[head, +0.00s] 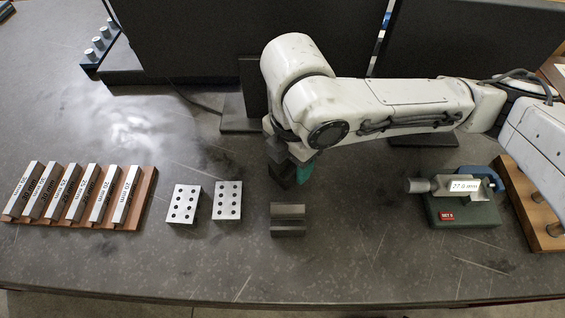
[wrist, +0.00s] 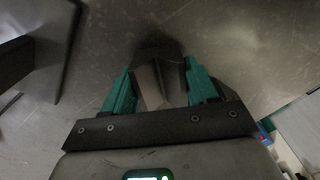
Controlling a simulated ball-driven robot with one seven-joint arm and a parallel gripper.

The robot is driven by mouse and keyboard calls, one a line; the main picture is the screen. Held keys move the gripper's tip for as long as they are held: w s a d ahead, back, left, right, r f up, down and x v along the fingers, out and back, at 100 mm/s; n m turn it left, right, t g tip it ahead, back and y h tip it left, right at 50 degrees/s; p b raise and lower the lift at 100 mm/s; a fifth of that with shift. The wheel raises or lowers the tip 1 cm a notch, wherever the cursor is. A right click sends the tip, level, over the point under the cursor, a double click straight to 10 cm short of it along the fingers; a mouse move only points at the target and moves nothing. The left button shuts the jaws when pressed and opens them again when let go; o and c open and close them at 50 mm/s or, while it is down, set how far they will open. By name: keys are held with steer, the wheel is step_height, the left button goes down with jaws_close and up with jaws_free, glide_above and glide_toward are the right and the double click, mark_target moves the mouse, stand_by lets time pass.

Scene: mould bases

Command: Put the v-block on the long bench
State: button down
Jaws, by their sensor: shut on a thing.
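My gripper (head: 292,174) has its teal fingers closed on a dark grey block, the v-block (wrist: 160,82), which shows between the fingertips in the wrist view (wrist: 160,92). In the head view the arm and fingers partly hide it. Whether its underside touches the surface is hard to tell. A second dark block with a groove along it (head: 288,221) lies on the dark grey bench top (head: 345,250), in front of my gripper and apart from it.
Two drilled plates (head: 228,200) lie left of the grooved block. A wooden rack of labelled bars (head: 150,190) is at the far left. Dark panels stand behind. The front middle is clear.

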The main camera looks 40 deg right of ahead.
mark_target(290, 164)
steer(key=shift+f, duration=0.3)
steer(key=shift+f, duration=0.15)
steer(key=shift+c, duration=1.6)
jaws_free()
step_height(290, 164, up, 12)
steer(key=p, duration=0.1)
steer(key=shift+r, duration=0.2)
